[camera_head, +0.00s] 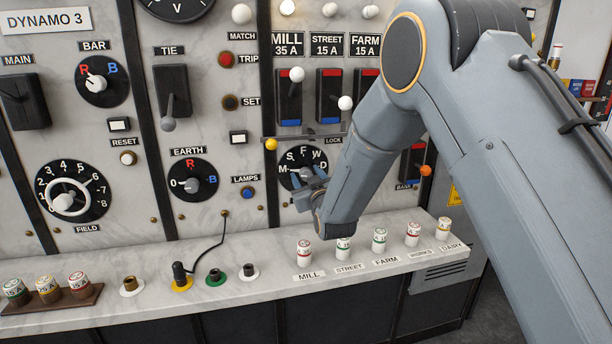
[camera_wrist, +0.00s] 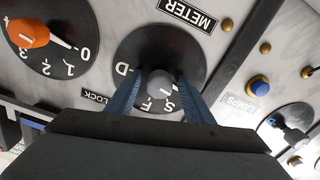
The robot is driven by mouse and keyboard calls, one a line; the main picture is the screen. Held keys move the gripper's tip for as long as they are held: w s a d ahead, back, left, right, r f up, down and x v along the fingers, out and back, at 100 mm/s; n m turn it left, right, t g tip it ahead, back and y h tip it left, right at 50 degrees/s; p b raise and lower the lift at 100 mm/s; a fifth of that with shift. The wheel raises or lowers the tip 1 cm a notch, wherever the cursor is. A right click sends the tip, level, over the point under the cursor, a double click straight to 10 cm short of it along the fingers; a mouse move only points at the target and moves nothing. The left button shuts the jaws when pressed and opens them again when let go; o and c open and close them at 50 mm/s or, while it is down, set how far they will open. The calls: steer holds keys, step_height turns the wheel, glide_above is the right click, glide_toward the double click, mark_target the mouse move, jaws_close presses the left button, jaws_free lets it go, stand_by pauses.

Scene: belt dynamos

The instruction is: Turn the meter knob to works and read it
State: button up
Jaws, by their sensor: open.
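The meter dial (camera_head: 291,181) is a black disc lettered M, S, F, W and D on the marble panel, partly covered by my gripper in the head view. In the wrist view the dial (camera_wrist: 150,45) appears upside down under a METER label. Its grey knob (camera_wrist: 160,84) stands between my two blue fingers. My gripper (camera_head: 312,178) is open around the knob; contact cannot be told. The knob's setting is not clear. A round gauge marked V (camera_head: 178,8) is cut off at the top of the head view, its reading not visible.
The LOCK bar (camera_head: 300,137) runs just above the dial. The EARTH dial (camera_head: 192,181) and blue LAMPS button (camera_head: 247,193) are to the left. An orange knob (camera_wrist: 28,33) is near in the wrist view. Labelled fuses (camera_head: 305,253) stand on the ledge below.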

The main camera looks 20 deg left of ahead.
steer(key=c, duration=1.1)
steer(key=shift+o, duration=0.2)
